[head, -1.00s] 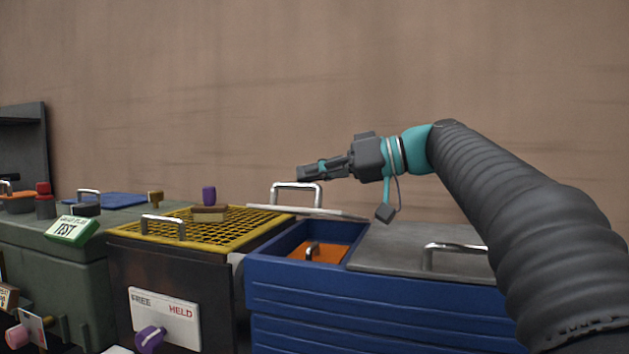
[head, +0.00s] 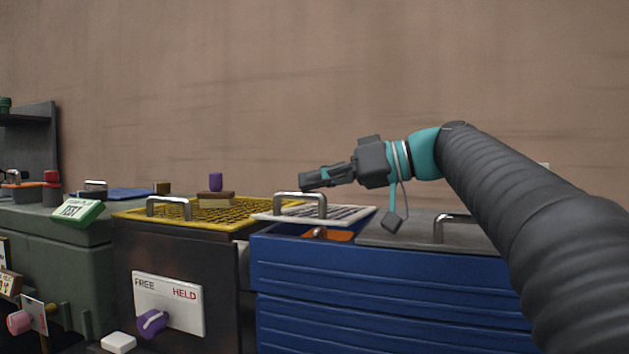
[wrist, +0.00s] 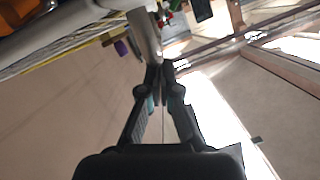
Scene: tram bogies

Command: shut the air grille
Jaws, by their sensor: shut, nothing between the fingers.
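A pale slotted panel with a metal handle, which looks like the air grille (head: 345,214), lies over the left part of the blue cabinet (head: 380,275). It is tilted, its slotted face visible, and a gap shows beneath its front. Its handle (head: 299,196) stands up at the left. My gripper (head: 306,181) is shut and empty, just above that handle; I cannot tell whether they touch. In the wrist view the shut fingertips (wrist: 160,66) are near a grey metal bar (wrist: 144,38), likely the handle.
A yellow mesh cover (head: 245,212) with a handle lies on the dark cabinet (head: 185,255) to the left. Its FREE/HELD plate (head: 190,298) has a purple knob (head: 151,322). A grey lid (head: 405,230) covers the blue cabinet's right part. Space above is clear.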

